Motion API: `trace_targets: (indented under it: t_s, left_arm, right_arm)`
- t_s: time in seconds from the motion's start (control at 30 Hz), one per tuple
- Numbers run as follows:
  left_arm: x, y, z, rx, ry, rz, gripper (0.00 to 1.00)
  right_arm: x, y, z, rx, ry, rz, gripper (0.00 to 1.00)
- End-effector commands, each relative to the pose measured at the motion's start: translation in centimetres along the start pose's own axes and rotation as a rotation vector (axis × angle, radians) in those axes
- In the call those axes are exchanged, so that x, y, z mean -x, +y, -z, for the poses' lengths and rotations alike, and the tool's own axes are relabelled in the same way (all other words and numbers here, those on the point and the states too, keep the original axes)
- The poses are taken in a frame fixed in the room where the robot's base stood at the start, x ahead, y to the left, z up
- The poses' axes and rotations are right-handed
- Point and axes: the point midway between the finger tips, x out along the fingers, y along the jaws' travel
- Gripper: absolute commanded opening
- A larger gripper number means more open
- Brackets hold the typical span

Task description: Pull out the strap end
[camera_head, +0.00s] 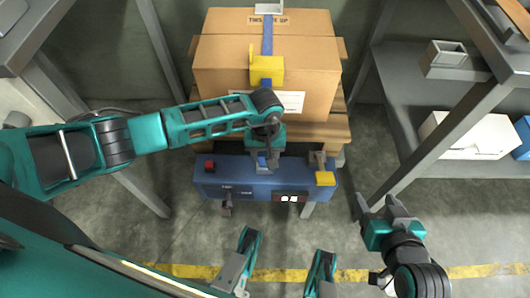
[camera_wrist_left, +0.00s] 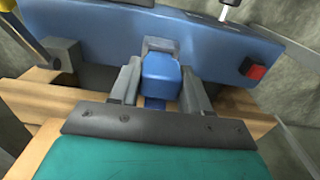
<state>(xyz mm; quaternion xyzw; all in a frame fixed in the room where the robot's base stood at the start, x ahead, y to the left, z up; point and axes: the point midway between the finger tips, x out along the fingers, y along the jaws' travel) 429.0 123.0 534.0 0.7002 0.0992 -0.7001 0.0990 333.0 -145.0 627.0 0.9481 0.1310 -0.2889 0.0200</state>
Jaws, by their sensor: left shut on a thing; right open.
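A blue strap (camera_head: 267,40) runs over the top of a cardboard box (camera_head: 220,70) and down its front, under a yellow corner piece (camera_head: 266,70). My left gripper (camera_head: 264,160) is at the middle of a blue machine (camera_head: 225,178) in front of the box. In the left wrist view its fingers close on both sides of a blue strap end (camera_wrist_left: 161,75), against the machine's side. A short blue piece also shows below it. In the head view the wrist partly hides the strap end. My right gripper (camera_head: 379,206) is open and empty, right of the machine.
The box stands on a wooden pallet (camera_head: 335,130). A metal shelf (camera_head: 400,115) with boxes stands on the right.

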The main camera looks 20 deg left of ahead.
Motion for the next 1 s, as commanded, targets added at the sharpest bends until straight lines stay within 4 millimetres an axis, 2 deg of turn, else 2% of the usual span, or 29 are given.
trace_targets:
  t_s: [0.73,1.0]
  left_arm:
    - [3.2,0.0,0.0,0.0,0.001,0.001,0.16]
    - [3.4,0.0,0.0,0.0,0.0,0.001,0.16]
  right_arm:
    - [1.3,-0.1,2.0,0.0,0.0,0.0,0.65]
    - [1.4,-0.1,2.1,0.0,0.0,0.0,0.65]
